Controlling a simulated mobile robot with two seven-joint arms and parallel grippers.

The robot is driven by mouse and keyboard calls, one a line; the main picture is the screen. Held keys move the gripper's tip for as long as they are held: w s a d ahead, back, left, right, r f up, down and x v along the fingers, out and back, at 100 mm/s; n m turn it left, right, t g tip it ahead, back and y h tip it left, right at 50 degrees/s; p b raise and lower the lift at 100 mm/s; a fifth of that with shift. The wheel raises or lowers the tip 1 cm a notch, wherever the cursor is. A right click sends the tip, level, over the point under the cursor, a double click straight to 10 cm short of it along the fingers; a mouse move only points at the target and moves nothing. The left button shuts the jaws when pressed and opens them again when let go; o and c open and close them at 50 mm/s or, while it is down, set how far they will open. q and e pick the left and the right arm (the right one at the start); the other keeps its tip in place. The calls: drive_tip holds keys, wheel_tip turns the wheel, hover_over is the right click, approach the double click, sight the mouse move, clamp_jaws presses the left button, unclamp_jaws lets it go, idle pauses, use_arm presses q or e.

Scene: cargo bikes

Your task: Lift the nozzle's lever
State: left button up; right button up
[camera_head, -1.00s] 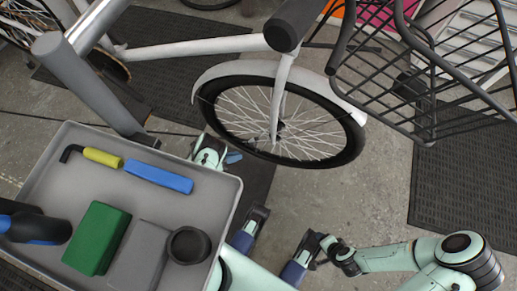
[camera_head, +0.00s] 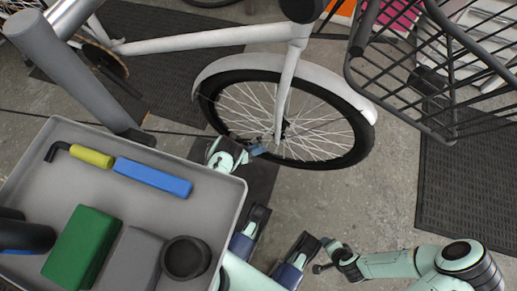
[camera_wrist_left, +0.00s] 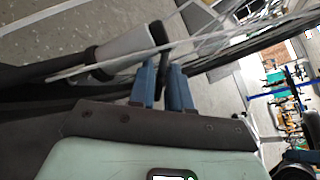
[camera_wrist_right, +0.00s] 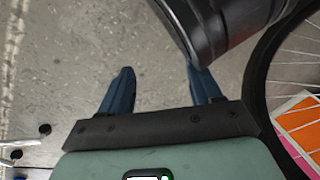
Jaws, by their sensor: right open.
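In the left wrist view, the nozzle (camera_wrist_left: 125,42) is a grey cylinder with a dark collar. A thin black bar that looks like its lever (camera_wrist_left: 162,70) stands between the blue fingertips of my left gripper (camera_wrist_left: 163,80). The fingers are close together, with the bar in the narrow gap. In the head view, my left gripper (camera_head: 258,149) is at the lower left of the front wheel (camera_head: 315,125); the nozzle is too small to make out there. In the right wrist view, my right gripper (camera_wrist_right: 160,85) is open and empty, its fingers wide apart over the floor.
A grey tray (camera_head: 240,190) at the left holds a blue-handled tool (camera_head: 152,177), a green block (camera_head: 82,245) and other items. A black wire basket (camera_head: 440,70) is at upper right. A dark cylinder (camera_wrist_right: 225,25) is close above my right fingers.

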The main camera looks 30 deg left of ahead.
use_arm(q)
clamp_jaws()
